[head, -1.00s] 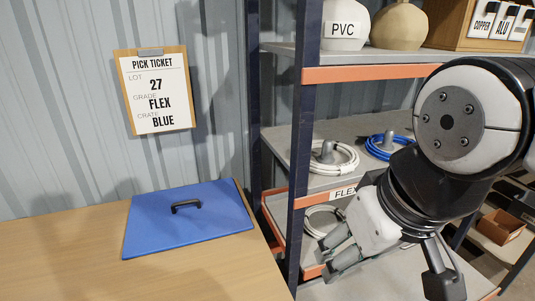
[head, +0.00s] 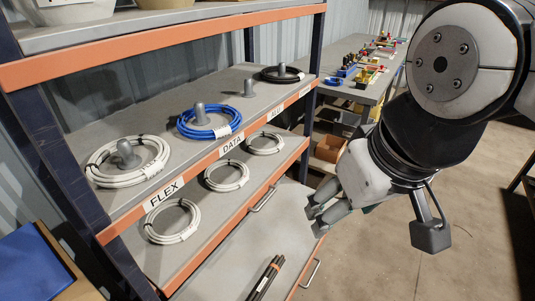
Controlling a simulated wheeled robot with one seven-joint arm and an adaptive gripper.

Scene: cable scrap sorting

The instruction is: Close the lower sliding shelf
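The lower sliding shelf (head: 232,248) is a flat grey panel at the bottom of the rack. It sticks out past the shelf above it, toward the right. A bar handle (head: 311,273) is on its outer edge. My gripper (head: 316,218) is in the air right of the rack, clear of the handle in the picture. Its fingers point left and stand apart, with nothing seen between them. How high it is above the panel is hard to tell.
Above, an orange-edged shelf (head: 186,257) holds white coils and has its own handle (head: 262,199). A higher shelf (head: 172,128) has pegs with white, blue and black coils. A cluttered table (head: 365,88) stands behind. Concrete floor (head: 440,262) at the right is open.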

